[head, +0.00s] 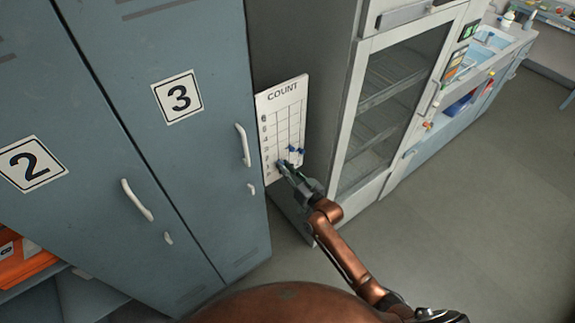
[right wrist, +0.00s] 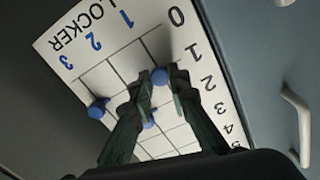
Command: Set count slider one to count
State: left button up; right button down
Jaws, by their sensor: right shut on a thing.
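The white COUNT board (head: 283,100) hangs on the side of the grey cabinet, just right of locker 3. In the right wrist view the board (right wrist: 110,75) appears rotated, with locker columns 1, 2 and 3 and count numbers from 0 up. My right gripper (head: 284,169) reaches the board's lower part. Its fingers (right wrist: 161,80) are shut on the blue knob of slider one (right wrist: 160,75), which sits in column 1 about level with count 1. A second blue knob (right wrist: 149,123) shows partly behind a finger, about level with 2. The third knob (right wrist: 97,109) stands clear in column 3.
Locker 3 (head: 205,150) stands close left of the board, its white handle (head: 243,145) sticking out. A glass-fronted cabinet (head: 395,95) stands to the right. A sink counter (head: 490,45) is farther back. The floor (head: 470,190) at right is clear.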

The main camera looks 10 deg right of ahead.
jog(key=c, duration=1.8)
grip_release()
jog(key=v, duration=1.2)
